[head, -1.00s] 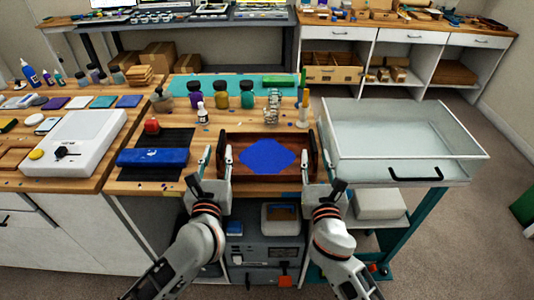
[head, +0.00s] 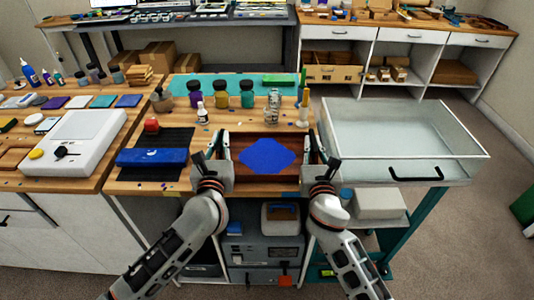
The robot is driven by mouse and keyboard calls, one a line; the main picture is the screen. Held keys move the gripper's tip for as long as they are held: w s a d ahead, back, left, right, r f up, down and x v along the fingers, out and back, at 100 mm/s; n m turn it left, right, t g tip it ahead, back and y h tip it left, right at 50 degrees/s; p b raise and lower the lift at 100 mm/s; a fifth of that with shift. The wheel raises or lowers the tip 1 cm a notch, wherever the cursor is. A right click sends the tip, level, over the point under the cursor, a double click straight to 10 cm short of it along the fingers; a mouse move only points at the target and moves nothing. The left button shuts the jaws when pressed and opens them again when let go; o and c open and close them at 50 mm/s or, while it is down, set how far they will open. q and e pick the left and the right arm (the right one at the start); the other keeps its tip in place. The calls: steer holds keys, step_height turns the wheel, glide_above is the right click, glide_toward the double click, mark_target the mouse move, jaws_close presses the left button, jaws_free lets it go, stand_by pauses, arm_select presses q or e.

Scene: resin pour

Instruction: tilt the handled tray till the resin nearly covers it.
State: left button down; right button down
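The handled tray (head: 268,183) is a dark brown wooden tray lying flat near the front edge of the workbench, between my two grippers. A pool of bright blue resin (head: 267,156) covers the middle of its floor, with bare wood around it. My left gripper (head: 225,148) is at the tray's left end, its fingers drawn together on that side's handle. My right gripper (head: 312,148) is at the right end in the same way. The fingers largely hide both handles. The tray looks level.
A blue case (head: 153,157) lies on a black mat at left.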

arm_select(q)
steer(key=shift+r, duration=0.15)
arm_select(e)
steer(key=shift+r, duration=0.15)
